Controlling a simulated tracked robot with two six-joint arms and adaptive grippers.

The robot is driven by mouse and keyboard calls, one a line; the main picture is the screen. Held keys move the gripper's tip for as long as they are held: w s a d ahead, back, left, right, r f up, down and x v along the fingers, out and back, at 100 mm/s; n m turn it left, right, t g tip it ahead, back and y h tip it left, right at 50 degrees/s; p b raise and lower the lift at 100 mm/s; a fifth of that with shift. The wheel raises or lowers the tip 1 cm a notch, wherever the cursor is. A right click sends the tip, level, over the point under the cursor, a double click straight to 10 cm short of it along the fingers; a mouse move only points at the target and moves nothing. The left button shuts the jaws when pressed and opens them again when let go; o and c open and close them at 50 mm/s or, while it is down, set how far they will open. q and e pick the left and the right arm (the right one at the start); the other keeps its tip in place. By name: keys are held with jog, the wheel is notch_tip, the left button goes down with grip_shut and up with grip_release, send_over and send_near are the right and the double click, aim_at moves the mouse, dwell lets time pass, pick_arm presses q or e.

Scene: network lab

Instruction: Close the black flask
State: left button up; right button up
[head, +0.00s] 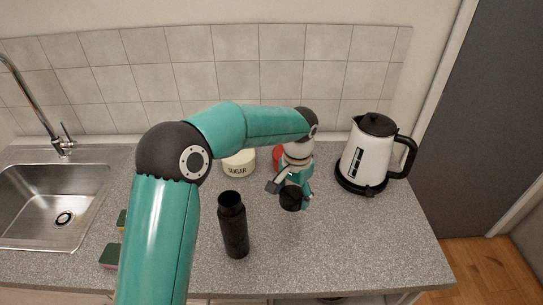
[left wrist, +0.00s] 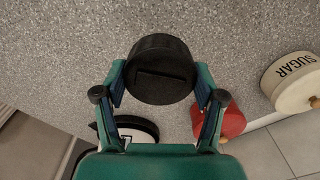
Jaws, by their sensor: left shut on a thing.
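The black flask (head: 234,232) stands upright on the grey counter, with its narrower neck open at the top. A round black lid (head: 291,199) is between the fingers of my left gripper (head: 288,188), to the right of the flask and apart from it. In the left wrist view the lid (left wrist: 160,70) sits between both fingertips, and my left gripper (left wrist: 160,78) is shut on its sides. I cannot tell whether the lid touches the counter. The flask does not show in the left wrist view. My right gripper is not in view.
A white and black kettle (head: 367,150) stands at the right. A sugar jar (head: 238,165) and a partly hidden red jar (head: 278,155) stand at the back. A sink (head: 50,200) and sponges (head: 110,257) are at the left.

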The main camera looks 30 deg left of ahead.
aim_at(300, 200)
pick_arm(q)
jog(key=shift+s+d+f+n+p, duration=0.25)
jog(key=shift+d+f+n, duration=0.1)
jog(key=shift+d+f, duration=0.2)
jog(key=shift+s+d+f+n+p, duration=0.2)
jog(key=shift+d+f+n, duration=0.2)
jog(key=shift+d, duration=0.25)
jog(key=shift+s+d+f, duration=0.1)
jog(key=shift+d+f, duration=0.1)
jog(key=shift+f, duration=0.15)
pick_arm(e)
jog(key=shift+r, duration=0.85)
